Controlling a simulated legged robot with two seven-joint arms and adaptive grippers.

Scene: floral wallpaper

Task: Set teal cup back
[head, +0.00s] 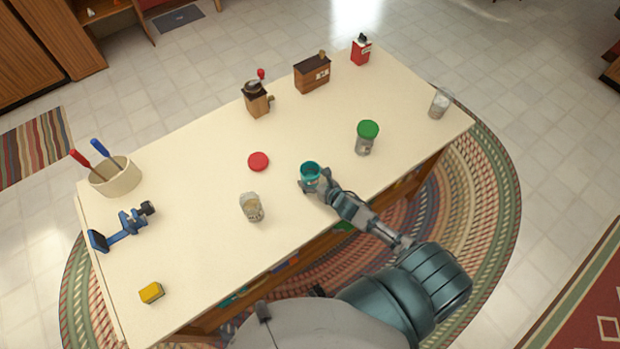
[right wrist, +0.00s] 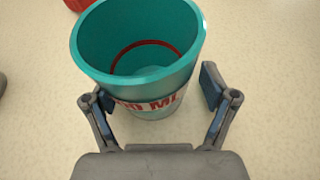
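The teal cup (head: 310,170) stands upright on the cream table top near its front edge. In the right wrist view the cup (right wrist: 140,45) is open at the top and empty, with a red ring inside and a white band with red lettering. My right gripper (head: 312,187) is at the cup's near side. In the right wrist view its fingers (right wrist: 158,98) are spread on either side of the cup's lower part. A gap shows between the right finger and the cup; the left finger is close to or touching it.
A red lid (head: 258,161) and a glass jar (head: 251,208) are left of the cup. A green-lidded jar (head: 367,135) stands to its right. A wooden grinder (head: 257,100), wooden box (head: 312,74) and red tin (head: 361,50) line the back. Table between is clear.

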